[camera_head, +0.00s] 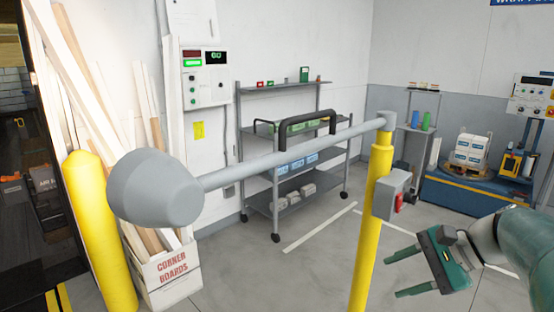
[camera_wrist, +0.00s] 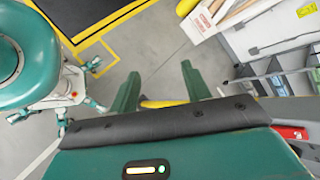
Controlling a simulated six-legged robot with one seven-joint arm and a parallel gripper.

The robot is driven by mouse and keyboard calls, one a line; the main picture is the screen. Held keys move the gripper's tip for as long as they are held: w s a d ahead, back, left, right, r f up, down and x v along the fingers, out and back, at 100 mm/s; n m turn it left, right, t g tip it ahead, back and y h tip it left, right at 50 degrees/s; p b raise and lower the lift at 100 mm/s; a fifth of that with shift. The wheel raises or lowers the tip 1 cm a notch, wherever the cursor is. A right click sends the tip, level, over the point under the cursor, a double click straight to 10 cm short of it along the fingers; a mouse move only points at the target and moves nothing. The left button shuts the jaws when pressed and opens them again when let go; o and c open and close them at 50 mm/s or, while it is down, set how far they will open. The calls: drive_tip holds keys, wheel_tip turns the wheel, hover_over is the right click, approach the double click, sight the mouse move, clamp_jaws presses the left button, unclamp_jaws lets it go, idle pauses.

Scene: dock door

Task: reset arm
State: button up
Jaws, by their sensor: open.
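My gripper (camera_head: 398,272) is at the lower right of the head view, with its two green fingers spread apart and nothing between them. It is to the right of the yellow post (camera_head: 371,215) and below the grey box with a red knob (camera_head: 395,195), apart from both. In the wrist view my gripper (camera_wrist: 160,88) also shows its fingers open. A piece of something yellow (camera_wrist: 162,103) shows beyond them, mostly hidden by the gripper body. A grey bar (camera_head: 290,153) with a black handle (camera_head: 312,123) runs from the post's top to a large grey rounded end (camera_head: 155,187).
A thick yellow bollard (camera_head: 98,230) and a box of corner boards (camera_head: 168,278) stand at the left. A shelf cart (camera_head: 262,195) stands by the back wall. A blue machine (camera_head: 455,192) with stacked boxes is at the right. The floor between is mostly clear.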

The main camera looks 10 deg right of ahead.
drive_tip(key=s+a+f+n+h, duration=0.2)
drive_tip(key=s+a+n+h, duration=0.2)
drive_tip(key=a+n, duration=0.3)
drive_tip(key=s+a+f+n+h, duration=0.3)
drive_tip(key=s+a+n+h, duration=0.1)
drive_tip(key=a+n, duration=0.3)
drive_tip(key=shift+s+a+f+n+t, duration=0.15)
drive_tip(key=shift+s+f+n+t, duration=0.15)
drive_tip(key=shift+s+n, duration=0.35)
drive_tip(key=shift+s, duration=0.15)
